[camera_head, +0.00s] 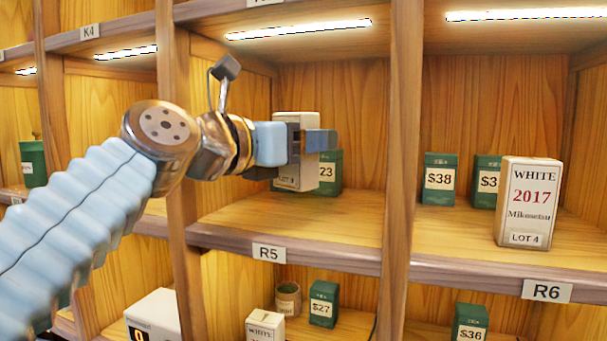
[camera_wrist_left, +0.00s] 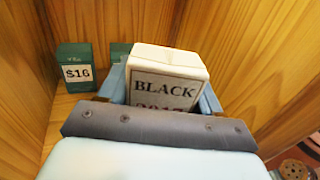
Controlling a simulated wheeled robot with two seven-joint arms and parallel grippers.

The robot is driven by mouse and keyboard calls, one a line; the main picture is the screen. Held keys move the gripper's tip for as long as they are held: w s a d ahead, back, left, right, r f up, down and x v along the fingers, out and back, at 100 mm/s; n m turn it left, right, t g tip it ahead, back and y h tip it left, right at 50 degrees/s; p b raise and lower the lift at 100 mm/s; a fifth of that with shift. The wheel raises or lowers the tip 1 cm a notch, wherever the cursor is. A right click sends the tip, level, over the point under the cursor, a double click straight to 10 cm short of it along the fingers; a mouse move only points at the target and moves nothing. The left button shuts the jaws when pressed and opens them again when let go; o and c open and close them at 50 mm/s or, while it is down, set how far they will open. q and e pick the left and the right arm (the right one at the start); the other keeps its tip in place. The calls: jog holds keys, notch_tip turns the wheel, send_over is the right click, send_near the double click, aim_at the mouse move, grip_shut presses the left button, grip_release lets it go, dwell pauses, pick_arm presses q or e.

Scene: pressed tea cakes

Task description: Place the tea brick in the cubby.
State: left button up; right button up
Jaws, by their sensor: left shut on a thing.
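The tea brick (camera_head: 296,178) is a white upright block with a printed label. In the left wrist view the tea brick (camera_wrist_left: 168,75) shows the word "BLACK" at the top of its label. My left gripper (camera_head: 312,142) is shut on it, with its fingers on both sides. The gripper holds it inside the cubby above the R5 tag, over the wooden shelf (camera_head: 340,215). I cannot tell whether its base touches the shelf. My right gripper is not in view.
A green box (camera_head: 330,172) marked "23" stands right behind the brick. A green "$16" box (camera_wrist_left: 75,68) shows in the left wrist view. Wooden dividers (camera_head: 400,150) bound the cubby. A white "WHITE 2017" brick (camera_head: 528,204) stands in R6. The front right of the R5 shelf is clear.

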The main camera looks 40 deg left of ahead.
aim_at(303, 171)
pick_arm(q)
jog(key=shift+w+f+b, duration=0.2)
jog(key=shift+f+b, duration=0.45)
jog(key=shift+f, duration=1.6)
jog(key=shift+f, duration=0.1)
jog(key=shift+f, duration=0.15)
jog(key=o, duration=1.1)
jog(key=shift+o, duration=0.2)
jog(key=shift+r, duration=0.2)
jog(key=s+a, duration=0.1)
jog(key=s, duration=1.1)
jog(key=shift+b, duration=0.4)
